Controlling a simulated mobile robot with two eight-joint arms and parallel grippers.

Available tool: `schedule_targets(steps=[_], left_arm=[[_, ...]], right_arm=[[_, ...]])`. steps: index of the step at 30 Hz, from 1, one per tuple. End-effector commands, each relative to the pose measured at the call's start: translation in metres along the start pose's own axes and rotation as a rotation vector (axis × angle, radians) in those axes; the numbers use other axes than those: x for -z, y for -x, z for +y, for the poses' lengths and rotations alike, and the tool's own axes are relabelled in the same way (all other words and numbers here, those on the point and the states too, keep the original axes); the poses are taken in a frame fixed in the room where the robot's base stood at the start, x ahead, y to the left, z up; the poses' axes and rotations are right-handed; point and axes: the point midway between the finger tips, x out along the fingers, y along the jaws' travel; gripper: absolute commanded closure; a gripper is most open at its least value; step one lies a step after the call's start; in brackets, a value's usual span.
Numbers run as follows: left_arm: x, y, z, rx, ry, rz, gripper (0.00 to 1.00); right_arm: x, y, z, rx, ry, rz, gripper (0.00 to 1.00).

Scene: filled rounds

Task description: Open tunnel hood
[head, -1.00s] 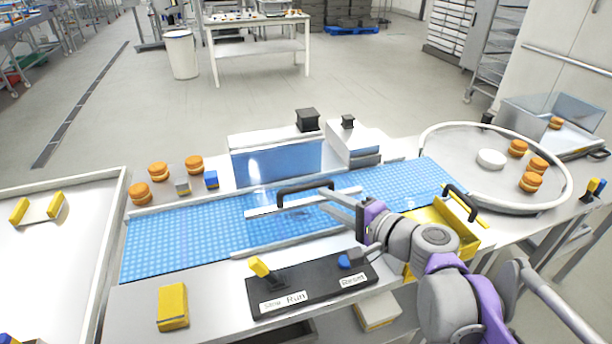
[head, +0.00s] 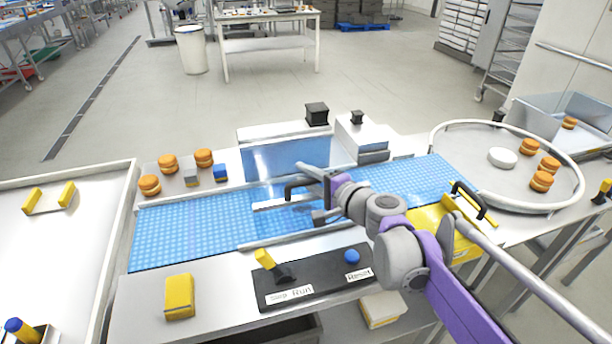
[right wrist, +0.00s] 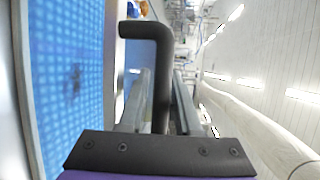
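The tunnel hood (head: 285,157) is a blue see-through cover with a pale front bar, across the middle of the blue belt. Its black handle (head: 293,187) is on the front side, partly hidden by my gripper. My right gripper (head: 319,192) is at the handle, its fingers apart, one farther back and one nearer the front. In the right wrist view the handle (right wrist: 160,75) runs between the two grey fingers; whether they touch it is unclear. The hood looks down. My left gripper is not in view.
A black panel (head: 325,283) with a yellow lever and blue Reset button lies in front. A yellow bin (head: 452,240) with a black handle stands right of my arm. Filled rounds (head: 168,163) sit at the back left; others are on the round table (head: 470,180).

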Motion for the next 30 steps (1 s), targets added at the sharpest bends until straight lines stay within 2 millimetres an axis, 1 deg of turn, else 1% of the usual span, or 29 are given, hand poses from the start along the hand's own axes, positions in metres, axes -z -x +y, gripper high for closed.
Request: schedule_targets(steps=[4,8,9,10,30], left_arm=[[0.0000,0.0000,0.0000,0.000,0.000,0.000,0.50],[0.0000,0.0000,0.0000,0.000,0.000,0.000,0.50],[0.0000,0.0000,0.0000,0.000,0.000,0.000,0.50],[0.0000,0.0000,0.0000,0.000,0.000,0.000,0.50],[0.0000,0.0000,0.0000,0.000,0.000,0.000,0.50]], right_arm=[[0.0000,0.0002,0.0000,0.000,0.000,0.000,0.68],[0.0000,0.0003,0.0000,0.000,0.000,0.000,0.91],[0.0000,0.0004,0.0000,0.000,0.000,0.000,0.98],[0.0000,0.0004,0.0000,0.000,0.000,0.000,1.00],[0.0000,0.0005,0.0000,0.000,0.000,0.000,1.00]])
